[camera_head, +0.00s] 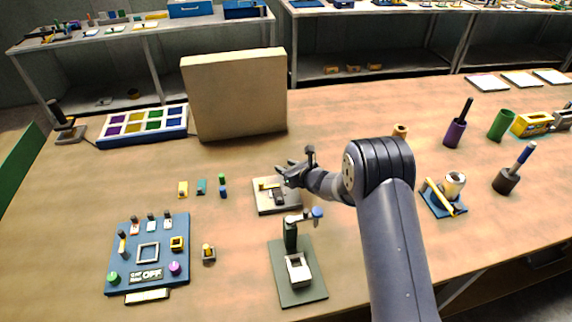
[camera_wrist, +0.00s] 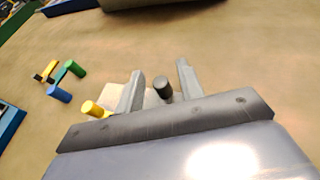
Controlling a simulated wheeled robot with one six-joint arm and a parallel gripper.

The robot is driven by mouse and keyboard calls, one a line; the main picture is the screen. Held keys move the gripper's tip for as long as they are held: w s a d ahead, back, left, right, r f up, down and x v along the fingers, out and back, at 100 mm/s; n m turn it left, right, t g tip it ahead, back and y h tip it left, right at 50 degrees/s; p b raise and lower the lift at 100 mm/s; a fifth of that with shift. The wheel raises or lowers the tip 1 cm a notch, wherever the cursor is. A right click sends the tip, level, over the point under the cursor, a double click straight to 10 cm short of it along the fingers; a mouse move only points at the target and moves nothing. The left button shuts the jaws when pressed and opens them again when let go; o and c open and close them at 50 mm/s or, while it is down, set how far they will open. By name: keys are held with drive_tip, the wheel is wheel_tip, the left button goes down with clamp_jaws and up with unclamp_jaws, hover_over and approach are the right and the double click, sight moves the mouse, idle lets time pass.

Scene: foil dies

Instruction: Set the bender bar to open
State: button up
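A small pale-based fixture (camera_head: 277,208) stands near the table's middle, with a yellow piece (camera_head: 268,185) and a dark part on top. I take it for the bender; which part is its bar is hard to tell. My gripper (camera_head: 290,172) is at its upper right side and hides some of it. In the wrist view, my gripper (camera_wrist: 162,72) is open, with a dark upright peg (camera_wrist: 162,86) between its fingers and no clear contact. A yellow peg (camera_wrist: 92,108) stands outside the left finger.
A green-based press (camera_head: 310,292) with a blue-knobbed lever stands just in front. A tall beige board (camera_head: 235,95) stands behind. Cups and tools, including a purple cup (camera_head: 454,134), are at right.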

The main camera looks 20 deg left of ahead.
drive_tip(key=shift+w+a+f, duration=0.1)
drive_tip(key=shift+w+a, duration=0.05)
drive_tip(key=shift+a, duration=0.05)
drive_tip(key=shift+c, duration=0.2)
clamp_jaws()
